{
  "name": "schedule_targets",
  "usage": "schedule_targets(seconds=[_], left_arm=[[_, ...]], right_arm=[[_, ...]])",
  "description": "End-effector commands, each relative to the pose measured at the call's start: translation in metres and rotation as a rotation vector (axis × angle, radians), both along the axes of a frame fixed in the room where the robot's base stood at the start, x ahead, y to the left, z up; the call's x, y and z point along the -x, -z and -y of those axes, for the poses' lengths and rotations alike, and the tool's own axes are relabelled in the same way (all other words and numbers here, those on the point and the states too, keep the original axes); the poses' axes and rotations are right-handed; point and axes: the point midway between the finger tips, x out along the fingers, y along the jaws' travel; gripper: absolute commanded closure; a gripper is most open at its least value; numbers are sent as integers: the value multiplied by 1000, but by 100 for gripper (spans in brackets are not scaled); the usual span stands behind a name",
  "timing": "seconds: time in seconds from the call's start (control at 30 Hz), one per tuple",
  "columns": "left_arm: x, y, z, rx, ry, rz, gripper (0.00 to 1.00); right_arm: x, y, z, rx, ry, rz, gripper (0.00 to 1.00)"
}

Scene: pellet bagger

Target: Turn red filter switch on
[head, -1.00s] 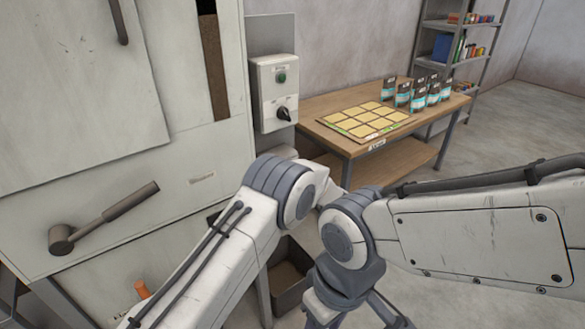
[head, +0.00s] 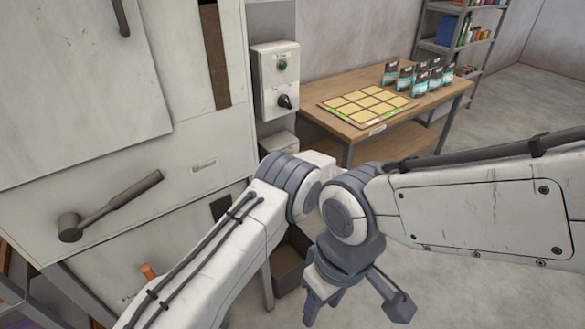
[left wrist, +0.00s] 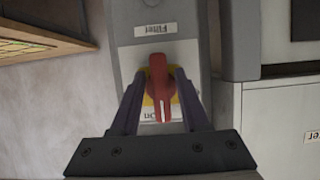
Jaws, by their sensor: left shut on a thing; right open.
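The red filter switch (left wrist: 158,84) is in the middle of the left wrist view, on a grey box with a yellow ring behind the knob. That view is upside down. A "Filter" label (left wrist: 155,30) is above the knob in the picture, and a partly hidden "On" label (left wrist: 148,116) is near its lower end. The knob's handle points down in the picture, towards the "On" label. My left gripper (left wrist: 163,92) is shut on the knob, a finger on each side. In the head view the switch and left gripper are hidden. My right gripper (head: 358,303) is open and empty, low in the head view.
A control box (head: 276,80) with a green button and black knob stands beside the large pale machine (head: 80,90). A wooden table (head: 330,83) holds a yellow-squared board (head: 367,102) and several bags (head: 420,77). A dark bin (head: 290,268) is on the floor.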

Motion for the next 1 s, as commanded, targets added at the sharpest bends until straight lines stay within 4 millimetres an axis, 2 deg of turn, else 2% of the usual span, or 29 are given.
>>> schedule_targets(seconds=[0.1, 0.13, 0.17, 0.57, 1.0], left_arm=[[-2, -4, -2, -3, -4, 8, 100], [-2, -4, -2, -3, -4, 8, 51], [-2, -4, -2, -3, -4, 8, 45], [5, -4, 5, -1, 2, 4, 45], [63, -34, 47, 0, 1, 6, 45]], right_arm=[[0, 0, 0, 0, 0, 0, 50], [0, 0, 0, 0, 0, 0, 50], [0, 0, 0, 0, 0, 0, 50], [0, 3, 0, 0, 0, 0, 50], [0, 24, 0, 0, -1, 0, 50]])
